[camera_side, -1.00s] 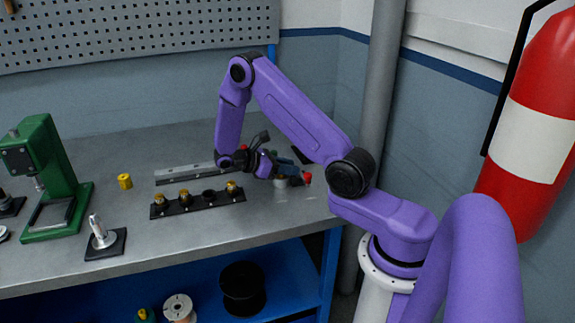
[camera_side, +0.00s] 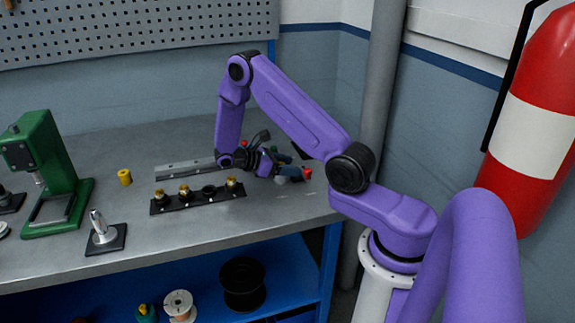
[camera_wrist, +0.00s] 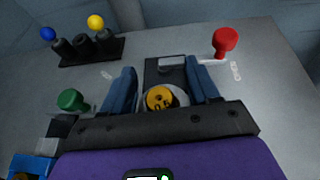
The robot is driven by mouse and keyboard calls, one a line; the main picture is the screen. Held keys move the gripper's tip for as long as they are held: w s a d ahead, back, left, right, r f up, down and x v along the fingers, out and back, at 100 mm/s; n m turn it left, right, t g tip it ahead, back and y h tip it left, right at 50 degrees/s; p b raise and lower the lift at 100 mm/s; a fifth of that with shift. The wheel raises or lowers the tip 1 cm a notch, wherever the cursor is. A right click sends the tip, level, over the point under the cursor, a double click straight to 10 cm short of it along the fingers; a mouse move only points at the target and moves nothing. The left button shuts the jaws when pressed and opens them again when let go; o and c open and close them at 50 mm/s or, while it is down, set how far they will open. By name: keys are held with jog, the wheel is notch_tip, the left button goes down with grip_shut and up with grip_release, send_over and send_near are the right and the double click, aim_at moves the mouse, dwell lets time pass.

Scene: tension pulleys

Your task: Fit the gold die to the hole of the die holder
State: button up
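A gold round piece (camera_wrist: 159,98) with dark marks on its top sits in a pale round seat, seen in the wrist view. My gripper (camera_wrist: 161,80) has its two blue fingers apart, one on each side of this piece, with a gap visible at the left. In the side view my gripper (camera_side: 291,169) is low over the table's right part, and the piece is hidden there. A black die holder strip (camera_side: 197,200) lies left of my gripper.
A red-knobbed lever (camera_wrist: 226,41) stands just beyond my fingers. A green knob (camera_wrist: 72,100) and a rack with blue and yellow knobs (camera_wrist: 90,47) lie leftward. A metal bar (camera_side: 185,167), yellow cylinder (camera_side: 124,177) and green press (camera_side: 50,178) occupy the table.

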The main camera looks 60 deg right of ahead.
jog(key=shift+r, duration=0.1)
jog(key=v, duration=1.6)
jog(key=shift+w+a, duration=0.25)
jog(key=shift+a, duration=0.05)
jog(key=shift+w+a+r, duration=0.15)
jog(key=shift+a+r, duration=0.05)
jog(key=shift+a, duration=0.05)
